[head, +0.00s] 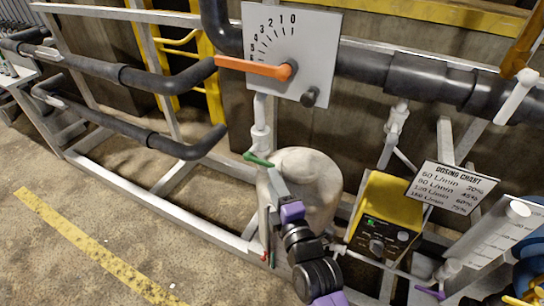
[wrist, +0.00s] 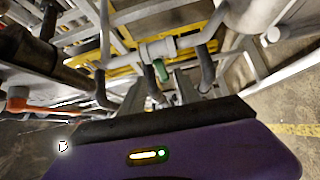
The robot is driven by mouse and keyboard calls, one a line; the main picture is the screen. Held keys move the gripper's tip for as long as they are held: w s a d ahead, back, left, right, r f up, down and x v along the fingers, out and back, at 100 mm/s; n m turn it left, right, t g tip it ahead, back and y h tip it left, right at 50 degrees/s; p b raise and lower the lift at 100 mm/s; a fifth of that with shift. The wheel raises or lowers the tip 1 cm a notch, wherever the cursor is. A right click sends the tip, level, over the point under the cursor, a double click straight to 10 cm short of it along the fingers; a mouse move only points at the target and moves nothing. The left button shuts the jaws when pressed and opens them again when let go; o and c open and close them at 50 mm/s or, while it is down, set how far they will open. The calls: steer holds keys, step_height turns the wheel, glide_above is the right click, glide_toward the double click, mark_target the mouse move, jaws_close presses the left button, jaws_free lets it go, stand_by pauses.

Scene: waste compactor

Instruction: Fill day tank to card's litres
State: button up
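A rounded off-white tank (head: 318,178) stands at the centre of the head view; I cannot tell if it is the day tank. A green valve handle (head: 258,160) is on the white pipe at its left, and it also shows in the wrist view (wrist: 161,70). My gripper (head: 275,176) is just below and right of this handle. In the wrist view its two grey fingers (wrist: 158,92) look apart, with the handle beyond them; contact is not clear. A white dosing chart (head: 450,188) lists L/min and percent values. No card with litres is readable.
An orange lever (head: 252,68) points left on a numbered plate (head: 318,60). A yellow box with a knob (head: 388,215), a white graduated tube (head: 490,240) and a purple valve handle (head: 430,293) stand at right. White rails and dark pipes crowd the left; open floor lies in front.

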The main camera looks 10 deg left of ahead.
mark_target(266, 166)
steer(key=shift+p+x, duration=0.55)
steer(key=shift+x, duration=3.35)
jaws_close()
steer(key=shift+f, duration=0.1)
